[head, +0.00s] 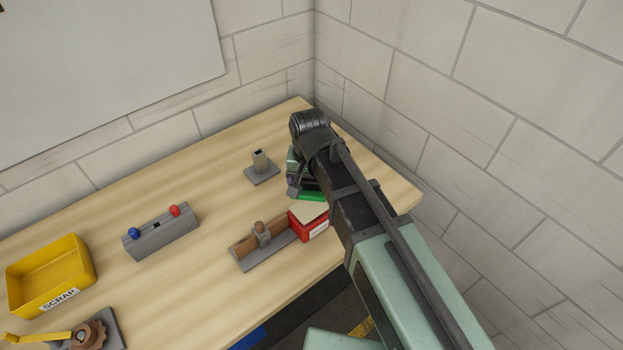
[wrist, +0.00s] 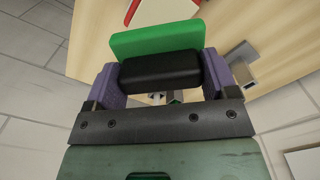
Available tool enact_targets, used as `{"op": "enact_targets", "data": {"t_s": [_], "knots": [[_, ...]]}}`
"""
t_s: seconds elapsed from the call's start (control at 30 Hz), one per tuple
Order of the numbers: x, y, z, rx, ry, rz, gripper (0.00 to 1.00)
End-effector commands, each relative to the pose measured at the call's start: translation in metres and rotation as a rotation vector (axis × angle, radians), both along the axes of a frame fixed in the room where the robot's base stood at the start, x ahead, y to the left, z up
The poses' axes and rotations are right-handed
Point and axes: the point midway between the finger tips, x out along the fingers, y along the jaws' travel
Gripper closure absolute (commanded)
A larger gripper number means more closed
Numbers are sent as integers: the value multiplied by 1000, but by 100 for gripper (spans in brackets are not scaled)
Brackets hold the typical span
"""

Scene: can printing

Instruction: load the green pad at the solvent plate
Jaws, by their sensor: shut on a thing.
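My gripper (head: 297,187) is shut on the green pad (head: 312,196), above the table's right part. In the wrist view, two purple fingers of my gripper (wrist: 160,75) close on the pad's black grip, and its green block (wrist: 157,40) shows beyond. In the head view my arm partly hides the pad. A red box with a cream top (head: 309,222), perhaps the solvent plate, stands just in front of the pad. Its cream top also shows at the top of the wrist view (wrist: 165,10). The pad looks apart from it.
A grey stand with a wooden block and knob (head: 262,240) lies left of the red box. A small post on a grey base (head: 260,167) stands behind. A grey holder with blue and red knobs (head: 160,234), a yellow scrap bin (head: 50,275) and a geared device (head: 88,336) are farther left.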

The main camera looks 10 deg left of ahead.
Motion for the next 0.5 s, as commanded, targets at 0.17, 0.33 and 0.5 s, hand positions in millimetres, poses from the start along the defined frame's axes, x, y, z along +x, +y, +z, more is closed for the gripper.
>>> {"op": "enact_targets", "data": {"t_s": [0.17,0.33,0.5], "knots": [[0,0,-19,0,0,0,40],[0,0,-43,0,0,0,40],[0,0,-59,0,0,0,40]]}}
